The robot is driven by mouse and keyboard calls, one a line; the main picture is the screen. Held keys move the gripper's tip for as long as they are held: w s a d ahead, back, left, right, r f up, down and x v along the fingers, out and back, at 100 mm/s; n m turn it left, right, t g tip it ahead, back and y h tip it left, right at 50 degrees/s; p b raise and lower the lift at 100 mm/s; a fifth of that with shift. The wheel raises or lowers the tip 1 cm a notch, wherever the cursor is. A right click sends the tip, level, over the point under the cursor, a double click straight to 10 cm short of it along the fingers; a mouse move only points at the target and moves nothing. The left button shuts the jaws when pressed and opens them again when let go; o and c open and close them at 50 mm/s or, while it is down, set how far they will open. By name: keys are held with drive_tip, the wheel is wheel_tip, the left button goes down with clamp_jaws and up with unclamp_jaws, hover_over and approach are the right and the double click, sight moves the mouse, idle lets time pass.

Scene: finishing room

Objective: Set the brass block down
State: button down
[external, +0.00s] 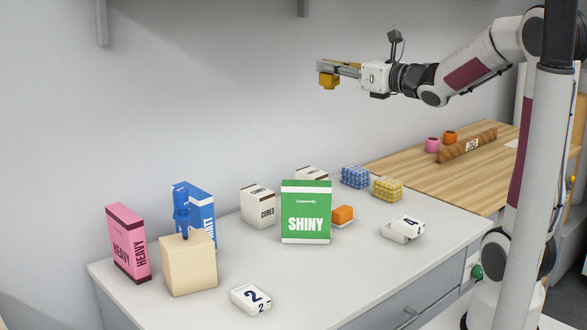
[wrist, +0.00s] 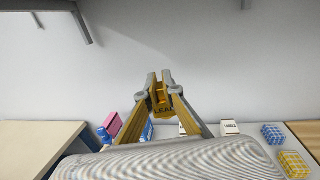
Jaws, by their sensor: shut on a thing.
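My gripper (external: 331,70) is high above the grey-white worktop (external: 345,270), its fingers reaching left in the external view. It is shut on the brass block (external: 328,83), a small yellow-gold piece hanging at the fingertips, clear of any surface. In the wrist view the brass block (wrist: 161,100) sits between the two fingertips (wrist: 160,84), with dark lettering starting "LEA" on it; the fingers hide part of it.
Standing boxes are green SHINY (external: 306,225), pink HEAVY (external: 128,243), blue (external: 201,207) and white CORES (external: 257,206). A beige block (external: 188,265) bears a blue tool (external: 181,212). White pieces 2 (external: 250,299) and 4 (external: 403,229) leave bare worktop between them.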

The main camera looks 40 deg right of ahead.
drive_tip(key=w+a+f+n+g+y, duration=0.1)
drive_tip(key=w+a+f+n+y, duration=0.2)
drive_tip(key=w+a+f+y, duration=0.15)
drive_tip(key=n+g+y, duration=0.8)
drive_tip(key=g+y, duration=0.1)
drive_tip(key=g, duration=0.1)
hover_over(273, 268)
wheel_tip(273, 268, down, 22)
drive_tip(key=shift+r, duration=0.25)
drive_tip(key=shift+n, duration=0.3)
wheel_tip(273, 268, down, 14)
drive_tip(key=shift+f, duration=0.1)
drive_tip(key=shift+f, duration=1.9)
drive_tip(key=shift+f, duration=0.15)
